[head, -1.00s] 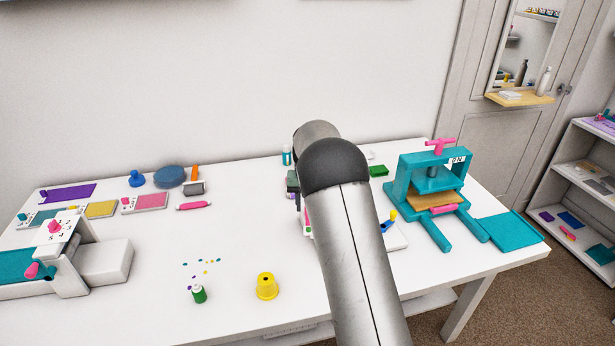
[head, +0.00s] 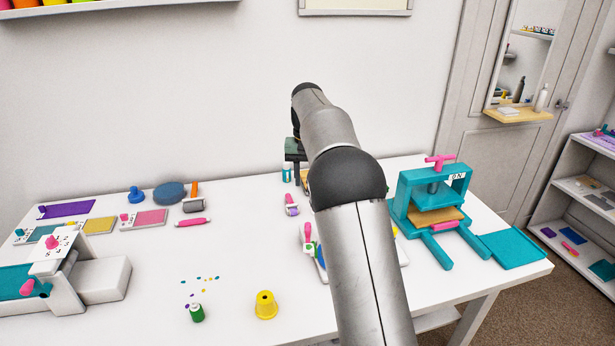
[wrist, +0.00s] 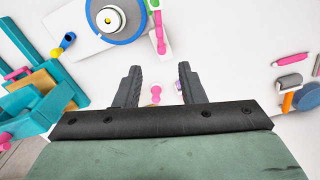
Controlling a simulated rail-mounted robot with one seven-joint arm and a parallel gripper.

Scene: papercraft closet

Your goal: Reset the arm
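My arm (head: 350,180) reaches out over the white table and is raised above it. My gripper (wrist: 160,87) shows in the wrist view with its two dark fingers apart and nothing held between them. A small pink and white tool on the table shows in the gap, well below the fingertips. In the head view the gripper is mostly hidden behind my arm; only a dark and green part shows at its left.
The teal press (head: 435,205) stands close to the right of my arm. The air above the table's left is clear.

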